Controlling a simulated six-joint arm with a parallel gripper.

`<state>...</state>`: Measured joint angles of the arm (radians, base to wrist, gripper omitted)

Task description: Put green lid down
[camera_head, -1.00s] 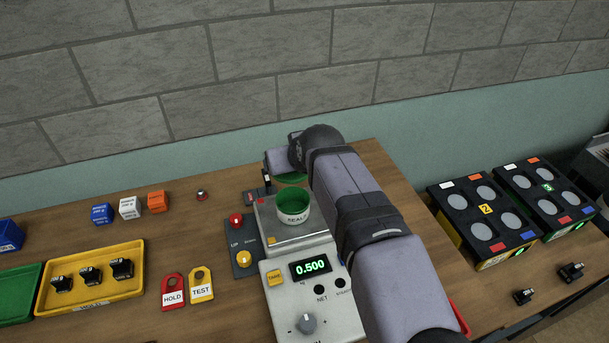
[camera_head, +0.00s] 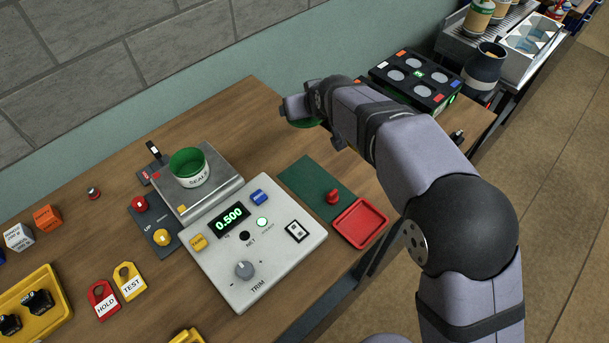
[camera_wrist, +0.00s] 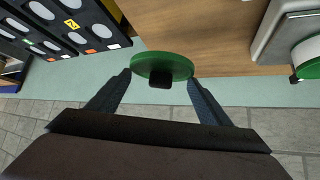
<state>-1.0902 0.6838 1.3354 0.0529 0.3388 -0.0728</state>
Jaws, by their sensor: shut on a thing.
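The green lid (camera_wrist: 172,64) is a round disc with a small black knob, between the fingers of my gripper (camera_wrist: 159,82) in the wrist view. In the head view only part of the green lid (camera_head: 304,123) shows under my gripper (camera_head: 297,110). My gripper is shut on the lid and holds it over the back of the wooden table, right of the scale. The gap between lid and table is hard to judge.
The scale (camera_head: 245,245) reads 0.500. A green mat (camera_head: 312,183) and red tray (camera_head: 360,222) lie to its right. A black box with round pads (camera_head: 412,79) stands beyond my gripper. Bare wood (camera_head: 240,120) lies between scale and gripper.

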